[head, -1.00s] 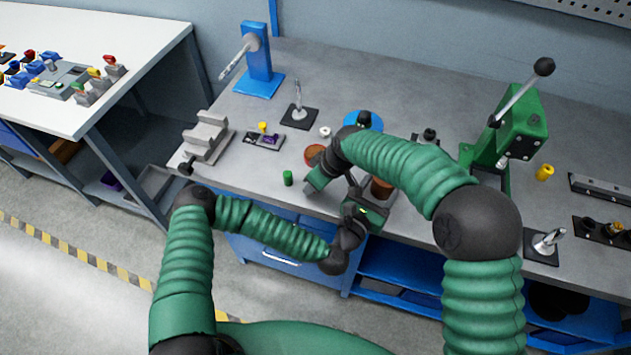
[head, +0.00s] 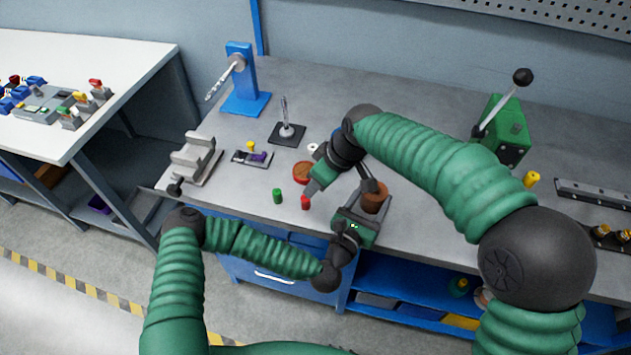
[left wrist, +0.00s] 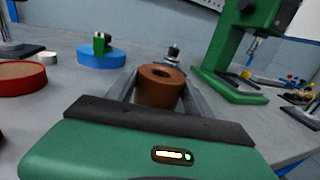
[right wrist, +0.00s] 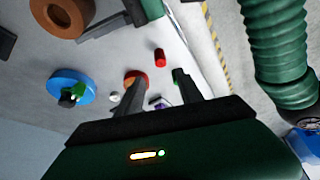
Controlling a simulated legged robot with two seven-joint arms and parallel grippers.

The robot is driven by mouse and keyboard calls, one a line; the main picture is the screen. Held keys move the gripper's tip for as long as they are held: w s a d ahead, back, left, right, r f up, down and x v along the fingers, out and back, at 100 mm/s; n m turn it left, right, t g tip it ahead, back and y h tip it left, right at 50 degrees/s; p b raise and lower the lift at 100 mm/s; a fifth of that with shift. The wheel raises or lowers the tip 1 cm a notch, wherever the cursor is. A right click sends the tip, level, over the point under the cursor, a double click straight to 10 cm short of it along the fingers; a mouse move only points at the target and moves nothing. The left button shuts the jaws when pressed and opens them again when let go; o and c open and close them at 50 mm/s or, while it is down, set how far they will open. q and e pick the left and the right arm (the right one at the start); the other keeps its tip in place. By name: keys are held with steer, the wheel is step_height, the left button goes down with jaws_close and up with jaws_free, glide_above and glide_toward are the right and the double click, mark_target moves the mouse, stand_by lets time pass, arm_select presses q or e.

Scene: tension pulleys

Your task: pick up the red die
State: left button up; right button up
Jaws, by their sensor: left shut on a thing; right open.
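The red die (head: 305,203) is a small red cylinder near the front edge of the grey bench. It also shows in the right wrist view (right wrist: 159,57), beyond the fingertips and apart from them. My right gripper (head: 318,183) is open and empty, just above and right of the red die in the head view; its two fingers also show in the right wrist view (right wrist: 157,80). My left gripper (head: 373,207) is shut on a brown ring-shaped piece (left wrist: 160,87), which also shows at the front of the bench in the head view (head: 375,190).
A green cylinder (head: 277,195) stands left of the red die, and a round red-rimmed brown dish (head: 302,172) lies behind it. A grey fixture (head: 194,158) and a small plate with a purple part (head: 252,157) are farther left. A green press (head: 503,130) stands back right.

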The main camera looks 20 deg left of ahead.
mark_target(305, 198)
steer(key=shift+o, duration=0.5)
steer(key=shift+r, duration=0.1)
steer(key=x, duration=0.6)
steer(key=shift+w+f, duration=0.2)
steer(key=shift+w, duration=0.1)
steer(key=x, duration=0.4)
steer(key=shift+s+a, duration=0.2)
steer(key=shift+s, duration=0.15)
steer(key=shift+w+a+f, duration=0.15)
steer(key=shift+f, duration=0.25)
jaws_close()
